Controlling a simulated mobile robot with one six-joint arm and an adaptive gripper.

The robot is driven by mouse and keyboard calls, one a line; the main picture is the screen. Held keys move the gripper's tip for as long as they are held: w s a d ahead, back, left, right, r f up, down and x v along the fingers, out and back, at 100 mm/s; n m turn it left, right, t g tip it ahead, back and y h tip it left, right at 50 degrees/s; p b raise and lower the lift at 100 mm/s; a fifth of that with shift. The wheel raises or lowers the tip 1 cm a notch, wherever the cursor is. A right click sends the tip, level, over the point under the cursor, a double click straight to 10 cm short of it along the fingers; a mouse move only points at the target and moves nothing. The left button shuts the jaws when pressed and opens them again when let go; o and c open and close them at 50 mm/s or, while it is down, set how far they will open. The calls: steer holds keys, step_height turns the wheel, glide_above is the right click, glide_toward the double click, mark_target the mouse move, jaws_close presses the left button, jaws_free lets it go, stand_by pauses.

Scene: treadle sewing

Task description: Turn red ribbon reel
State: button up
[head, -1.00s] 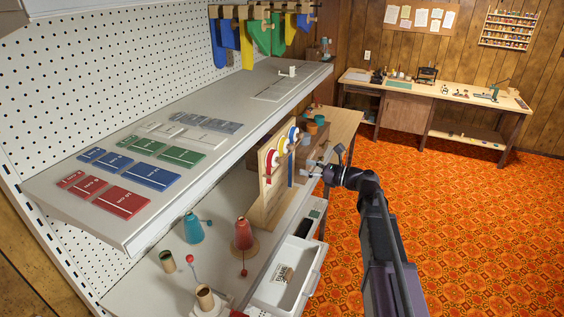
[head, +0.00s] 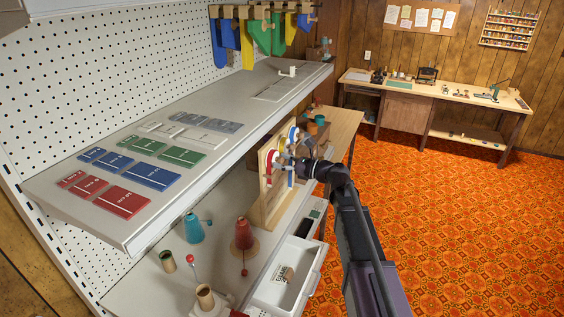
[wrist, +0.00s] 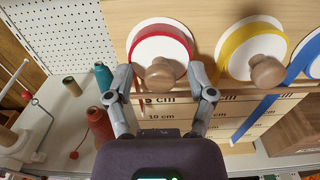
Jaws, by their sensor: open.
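The red ribbon reel (wrist: 150,46) is a white disc with a red rim and a wooden knob (wrist: 163,74), on an upright wooden board. My gripper (wrist: 162,80) is open, with a finger on each side of this knob. A gap seems to show on both sides, so I cannot tell any contact. A short red ribbon end hangs beside the left finger. In the head view my gripper (head: 286,159) is at the board and partly hides the reels.
The yellow reel (wrist: 250,48) and the blue reel (wrist: 312,58) sit close on the right, with the yellow knob near my right finger. The board carries cm marks. A red cone spool (head: 244,233) and a white tray (head: 315,270) are nearby. The shelf overhangs the board.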

jaws_close()
steer(key=shift+n, duration=0.5)
steer(key=n, duration=0.8)
steer(key=shift+n, duration=0.4)
steer(key=n, duration=1)
